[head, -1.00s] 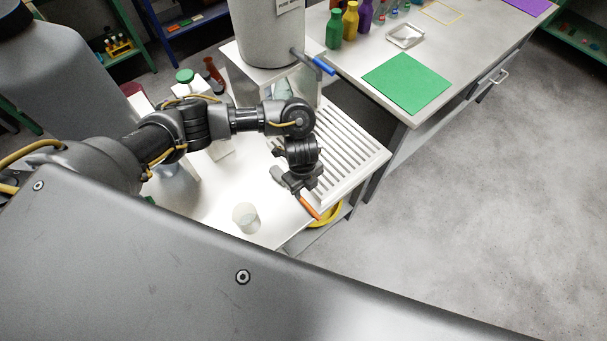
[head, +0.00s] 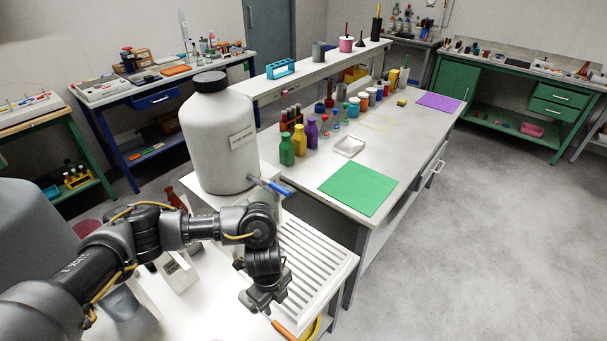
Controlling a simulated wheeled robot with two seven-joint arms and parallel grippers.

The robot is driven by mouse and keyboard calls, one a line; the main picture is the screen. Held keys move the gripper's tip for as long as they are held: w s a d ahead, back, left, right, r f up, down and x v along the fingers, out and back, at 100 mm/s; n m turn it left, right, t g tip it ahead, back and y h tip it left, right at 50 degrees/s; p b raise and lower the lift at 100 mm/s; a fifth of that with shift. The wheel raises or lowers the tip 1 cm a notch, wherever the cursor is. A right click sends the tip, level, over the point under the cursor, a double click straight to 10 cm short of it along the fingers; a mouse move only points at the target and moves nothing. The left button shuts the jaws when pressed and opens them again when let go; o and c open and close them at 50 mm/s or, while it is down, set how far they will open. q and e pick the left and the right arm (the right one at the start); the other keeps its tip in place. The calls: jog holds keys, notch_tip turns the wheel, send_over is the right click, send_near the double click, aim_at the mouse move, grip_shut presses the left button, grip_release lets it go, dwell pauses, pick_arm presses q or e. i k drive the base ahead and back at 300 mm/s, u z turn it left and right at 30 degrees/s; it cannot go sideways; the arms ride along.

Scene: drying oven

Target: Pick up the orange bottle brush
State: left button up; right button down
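An orange stick-like piece, likely the handle of the orange bottle brush (head: 284,330), shows at the bottom of the head view, by the front corner of the white table. Its far end is hidden behind or under my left gripper (head: 264,303). My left gripper points down right above it, at the near end of the slatted white rack. The fingertips are dark and small, so I cannot tell whether they are closed on the brush or only close to it. My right gripper is not in view.
The slatted white drying rack (head: 306,262) lies beside the gripper. A large grey-white bottle (head: 218,140) with a black cap and blue tap stands behind my arm. Farther right, a bench holds a green mat (head: 358,188), a small tray (head: 350,145) and coloured bottles. The floor at right is clear.

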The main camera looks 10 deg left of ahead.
aim_at(242, 295)
jog(key=k, duration=1)
